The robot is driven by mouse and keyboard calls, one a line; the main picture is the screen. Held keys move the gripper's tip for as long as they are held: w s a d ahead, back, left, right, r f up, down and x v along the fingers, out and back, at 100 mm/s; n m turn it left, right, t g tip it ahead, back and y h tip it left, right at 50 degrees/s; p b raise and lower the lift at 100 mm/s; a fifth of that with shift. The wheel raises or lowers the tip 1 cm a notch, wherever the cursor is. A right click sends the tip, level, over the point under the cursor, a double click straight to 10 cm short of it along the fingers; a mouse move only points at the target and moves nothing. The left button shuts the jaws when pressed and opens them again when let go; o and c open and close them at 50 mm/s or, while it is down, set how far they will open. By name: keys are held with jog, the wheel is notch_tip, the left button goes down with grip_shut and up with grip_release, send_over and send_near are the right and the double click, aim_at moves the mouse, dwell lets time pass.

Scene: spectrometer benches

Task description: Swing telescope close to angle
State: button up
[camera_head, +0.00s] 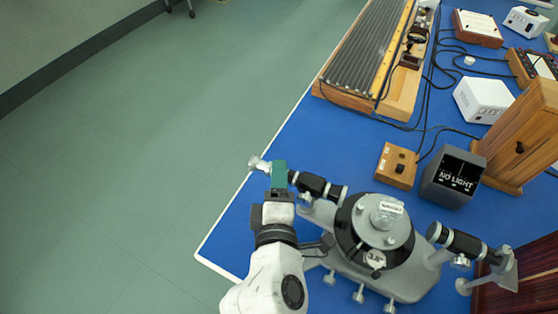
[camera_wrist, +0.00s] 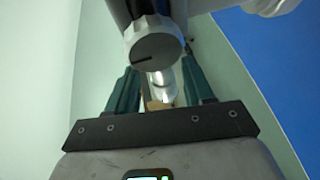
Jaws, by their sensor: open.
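The spectrometer (camera_head: 385,225) stands on the blue bench, with a round black and grey table at its centre and a small tag reading 3.8°. Its black telescope tube (camera_head: 318,187) points left, toward the bench edge. My gripper (camera_head: 279,175), with green fingers, is at the outer end of this tube and hides part of it. In the wrist view a grey knob (camera_wrist: 152,42) and a shiny metal end (camera_wrist: 162,85) lie between the two open fingers. I cannot tell whether either finger touches them. A second black tube (camera_head: 460,240) points right from the spectrometer.
A dark box reading NO LIGHT (camera_head: 453,177) and a wooden switch box (camera_head: 397,166) stand behind the spectrometer. A wooden cabinet (camera_head: 525,135) is at the right. A ribbed wooden board (camera_head: 370,55) lies farther back. Open floor (camera_head: 130,170) is on the left.

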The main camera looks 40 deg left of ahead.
jog(key=shift+x, duration=2.2)
grip_shut()
